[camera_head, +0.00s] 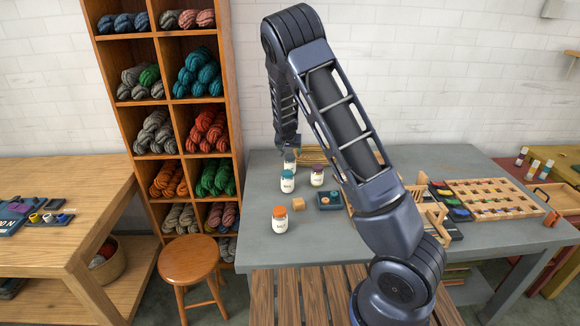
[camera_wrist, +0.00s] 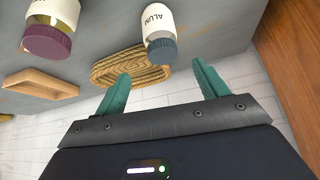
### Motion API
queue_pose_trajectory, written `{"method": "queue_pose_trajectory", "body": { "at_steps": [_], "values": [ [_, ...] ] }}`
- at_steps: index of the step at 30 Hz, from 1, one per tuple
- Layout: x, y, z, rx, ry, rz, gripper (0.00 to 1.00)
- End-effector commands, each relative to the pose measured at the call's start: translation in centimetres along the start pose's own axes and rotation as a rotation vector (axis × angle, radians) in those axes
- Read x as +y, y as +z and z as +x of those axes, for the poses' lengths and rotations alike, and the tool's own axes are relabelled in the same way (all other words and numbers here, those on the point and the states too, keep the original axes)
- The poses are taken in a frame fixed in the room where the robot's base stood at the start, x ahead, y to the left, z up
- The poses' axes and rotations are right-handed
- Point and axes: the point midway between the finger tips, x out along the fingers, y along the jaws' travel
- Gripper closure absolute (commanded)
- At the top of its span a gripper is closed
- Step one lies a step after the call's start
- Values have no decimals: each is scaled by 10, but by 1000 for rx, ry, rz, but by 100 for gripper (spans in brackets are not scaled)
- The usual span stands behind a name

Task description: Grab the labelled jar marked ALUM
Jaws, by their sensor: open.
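The jar labelled ALUM (camera_wrist: 158,20) has a white label and a dark blue-grey lid; it shows in the wrist view just beyond my open fingertips, roughly centred between them. My gripper (camera_wrist: 160,68) has two green fingers spread apart with nothing between them. In the head view, a white-labelled jar (camera_head: 289,166), likely the same one, stands at the back of the grey table right below my gripper (camera_head: 288,146), its top partly hidden. Its label is too small to read there.
A purple-lidded jar (camera_head: 317,176), a teal-lidded jar (camera_head: 287,182) and an orange-lidded jar (camera_head: 280,220) stand nearby on the grey table (camera_head: 262,170). A ribbed wooden piece (camera_wrist: 110,70) lies beside the ALUM jar.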

Motion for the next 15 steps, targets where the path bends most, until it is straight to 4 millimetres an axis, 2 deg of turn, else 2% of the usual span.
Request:
{"method": "queue_pose_trajectory", "body": {
  "at_steps": [9, 15],
  "values": [
    [1, 0, 42, -1, 2, 1, 28],
    [-1, 0, 52, 0, -1, 1, 28]
  ]
}}
